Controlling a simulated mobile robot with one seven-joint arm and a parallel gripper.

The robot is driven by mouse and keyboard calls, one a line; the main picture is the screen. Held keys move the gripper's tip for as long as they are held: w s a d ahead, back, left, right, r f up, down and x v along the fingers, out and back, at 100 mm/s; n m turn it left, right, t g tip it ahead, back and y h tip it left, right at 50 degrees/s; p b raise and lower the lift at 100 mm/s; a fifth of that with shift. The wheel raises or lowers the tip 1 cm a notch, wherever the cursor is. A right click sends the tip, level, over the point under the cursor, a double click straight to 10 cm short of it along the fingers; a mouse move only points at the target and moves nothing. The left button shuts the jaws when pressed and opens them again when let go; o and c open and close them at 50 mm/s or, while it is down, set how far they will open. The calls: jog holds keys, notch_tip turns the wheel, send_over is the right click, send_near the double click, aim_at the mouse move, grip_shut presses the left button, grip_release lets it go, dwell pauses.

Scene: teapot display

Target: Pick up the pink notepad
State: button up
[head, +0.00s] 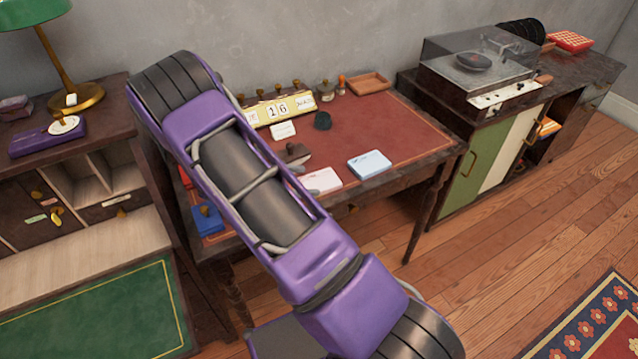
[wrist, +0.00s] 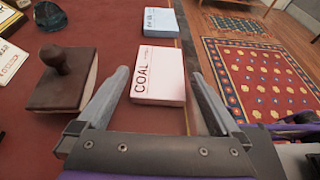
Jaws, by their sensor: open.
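The pink notepad (wrist: 159,75) lies flat on the red desk top, with the word COAL printed along its left side in the wrist view. My gripper (wrist: 162,82) is open and empty, with one finger to each side of the notepad's near part. I cannot tell how high the fingers are above the desk. In the head view the notepad (head: 322,181) shows near the desk's front edge, beside my arm.
A blue notepad (head: 370,164) lies right of the pink one. A brown rocker blotter (wrist: 64,78) sits close to my left finger. The desk's edge (wrist: 190,60) is close on the right.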

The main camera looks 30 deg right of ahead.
aim_at(322, 180)
jog(key=x, duration=0.5)
jog(key=shift+d, duration=0.1)
jog(key=shift+r, duration=0.1)
jog(key=c, duration=1.1)
